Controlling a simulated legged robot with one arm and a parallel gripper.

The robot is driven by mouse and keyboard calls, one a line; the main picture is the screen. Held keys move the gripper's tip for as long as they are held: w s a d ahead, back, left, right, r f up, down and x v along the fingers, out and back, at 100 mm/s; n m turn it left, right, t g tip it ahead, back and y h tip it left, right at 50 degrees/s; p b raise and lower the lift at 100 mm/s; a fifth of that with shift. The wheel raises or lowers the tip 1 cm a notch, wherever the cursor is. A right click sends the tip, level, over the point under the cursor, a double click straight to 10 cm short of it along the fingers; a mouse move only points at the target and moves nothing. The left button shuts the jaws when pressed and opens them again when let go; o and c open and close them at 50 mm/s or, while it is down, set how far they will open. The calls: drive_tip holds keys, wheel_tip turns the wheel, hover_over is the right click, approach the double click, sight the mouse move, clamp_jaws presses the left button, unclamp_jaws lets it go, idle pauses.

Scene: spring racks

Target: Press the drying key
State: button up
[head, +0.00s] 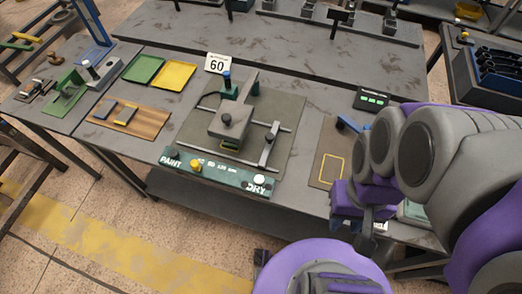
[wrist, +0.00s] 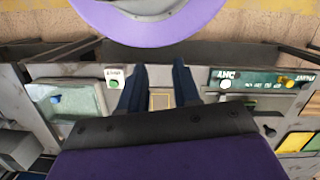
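The drying key is a round white button (head: 258,179) by the word DRY at the right end of the green control panel (head: 225,174). In the wrist view the key (wrist: 225,84) appears upside down, right of my fingers. A yellow knob (head: 195,165) sits on the same panel by the word PAINT. My gripper (wrist: 160,72) is open and empty, its two dark fingers apart on either side of a yellow-outlined square (wrist: 161,100). In the head view my gripper is to the right of the key, partly hidden by my arm. Nothing touches the key.
A clamp fixture (head: 230,120) with knobs stands behind the panel. A mat with a yellow outline (head: 330,172) lies to its right. A small label with a green button (wrist: 114,80) is beside my left finger. Green (head: 143,69) and yellow (head: 175,76) trays lie farther left.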

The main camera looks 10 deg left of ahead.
clamp_jaws()
idle(1.2)
